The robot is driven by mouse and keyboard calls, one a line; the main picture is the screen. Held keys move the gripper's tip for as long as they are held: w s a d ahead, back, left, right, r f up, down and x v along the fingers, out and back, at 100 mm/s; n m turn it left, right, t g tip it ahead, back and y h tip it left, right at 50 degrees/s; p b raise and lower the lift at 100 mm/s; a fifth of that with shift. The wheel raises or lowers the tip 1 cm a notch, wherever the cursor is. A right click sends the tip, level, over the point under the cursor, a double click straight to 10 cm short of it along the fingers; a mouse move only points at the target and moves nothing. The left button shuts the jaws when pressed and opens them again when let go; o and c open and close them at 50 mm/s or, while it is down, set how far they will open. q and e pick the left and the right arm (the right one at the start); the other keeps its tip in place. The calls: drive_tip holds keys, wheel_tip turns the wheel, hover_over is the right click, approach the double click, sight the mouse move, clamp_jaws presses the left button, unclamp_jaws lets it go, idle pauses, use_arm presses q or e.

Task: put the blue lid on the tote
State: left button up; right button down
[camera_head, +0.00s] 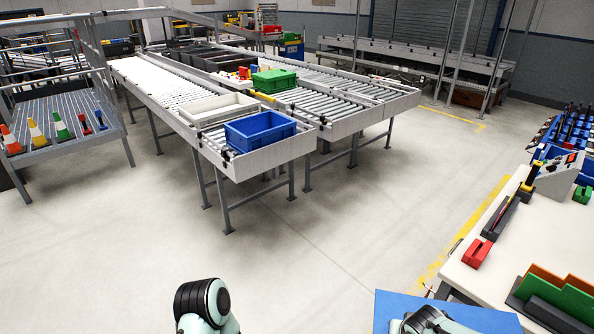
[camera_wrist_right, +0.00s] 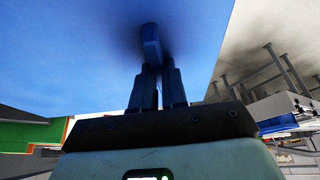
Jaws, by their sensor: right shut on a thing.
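The blue lid (camera_head: 475,315) is a flat panel at the bottom right of the head view, partly cut off by the frame edge. In the right wrist view the lid (camera_wrist_right: 70,50) fills the upper left, with a blue handle (camera_wrist_right: 151,42) on it. My right gripper (camera_wrist_right: 158,72) is shut on that handle. An open blue tote (camera_head: 262,142) stands at the near end of the roller conveyor, well away from the lid. A white tote (camera_head: 215,112) and a green tote (camera_head: 273,83) are also on the conveyors. My left gripper is out of view.
A white workbench (camera_head: 495,255) at the right holds a red block (camera_head: 477,253), a grey control box (camera_head: 560,172) and green and orange panels. Open concrete floor (camera_head: 330,230) lies between me and the conveyor (camera_head: 262,162). Colored cones (camera_head: 37,134) stand on a rack at the left.

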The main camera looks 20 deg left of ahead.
drive_tip(key=a, duration=0.1)
drive_tip(key=a+f+m, duration=0.1)
drive_tip(key=shift+a, duration=0.4)
drive_tip(key=shift+s+f+h, duration=0.15)
drive_tip(key=shift+f+h, duration=0.15)
drive_tip(key=shift+f, duration=0.15)
